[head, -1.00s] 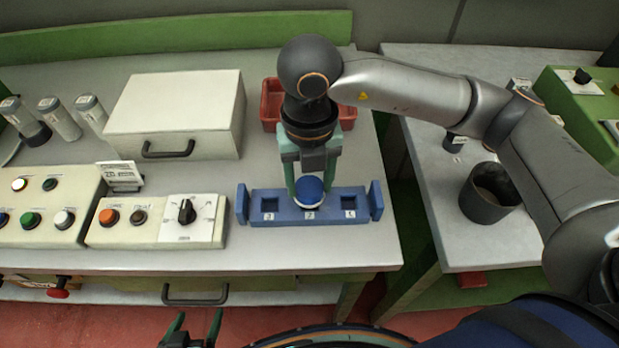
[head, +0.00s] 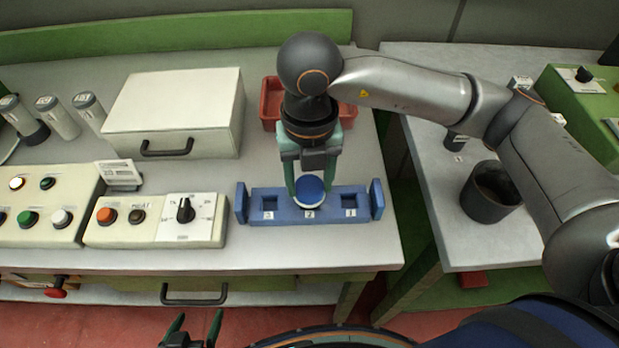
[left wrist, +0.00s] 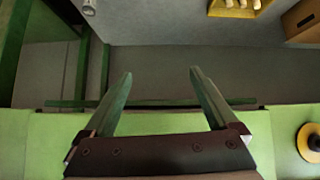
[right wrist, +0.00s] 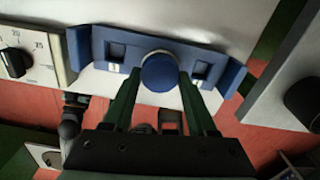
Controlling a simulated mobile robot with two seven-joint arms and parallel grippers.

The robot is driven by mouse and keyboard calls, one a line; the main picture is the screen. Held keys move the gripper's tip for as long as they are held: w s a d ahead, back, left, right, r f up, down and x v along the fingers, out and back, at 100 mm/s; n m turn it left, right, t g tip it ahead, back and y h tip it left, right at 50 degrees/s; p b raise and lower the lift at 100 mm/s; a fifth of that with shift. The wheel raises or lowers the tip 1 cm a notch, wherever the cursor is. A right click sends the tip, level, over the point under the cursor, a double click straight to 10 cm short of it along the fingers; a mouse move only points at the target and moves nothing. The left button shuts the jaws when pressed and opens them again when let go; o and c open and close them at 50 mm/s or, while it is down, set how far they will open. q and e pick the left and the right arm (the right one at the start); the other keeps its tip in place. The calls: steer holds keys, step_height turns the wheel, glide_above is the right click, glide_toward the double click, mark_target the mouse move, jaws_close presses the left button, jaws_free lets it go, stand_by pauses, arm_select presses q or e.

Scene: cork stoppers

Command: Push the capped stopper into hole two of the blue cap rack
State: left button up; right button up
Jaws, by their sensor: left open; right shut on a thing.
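The blue cap rack (head: 283,213) lies near the front edge of the table, with raised blue end plates and labels 3, 2 and 1 from left to right. The capped stopper (head: 309,187), with a round blue top and a pale rim below, is at the middle hole, label 2. My right gripper (head: 309,180) is shut on it from above. In the right wrist view the blue cap (right wrist: 159,72) is between my right fingertips (right wrist: 158,76); how deep it sits is hidden. My left gripper (head: 193,335) is open and empty, low at the front, away from the rack (right wrist: 120,50).
A control box with a black knob (head: 185,209) stands just left of the rack. A white box with a handle (head: 178,112) and a red tray (head: 268,103) are behind. A dark cup (head: 488,194) stands on the right table. Holes 3 and 1 look empty.

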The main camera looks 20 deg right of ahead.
mark_target(310, 187)
arm_select(q)
steer(key=shift+f+b, duration=0.7)
steer(key=shift+b, duration=0.05)
arm_select(e)
steer(key=shift+f, duration=0.7)
steer(key=o, duration=1.4)
arm_select(q)
steer(key=shift+w+d+r+p, duration=0.2)
steer(key=shift+d+r+p, duration=0.1)
steer(key=shift+r, duration=0.2)
steer(key=shift+w+d+r+p, duration=0.2)
steer(key=shift+d+r, duration=0.1)
steer(key=shift+r, duration=0.2)
arm_select(e)
step_height(310, 187, up, 13)
steer(key=shift+f, duration=0.2)
arm_select(q)
steer(key=shift+s, duration=0.1)
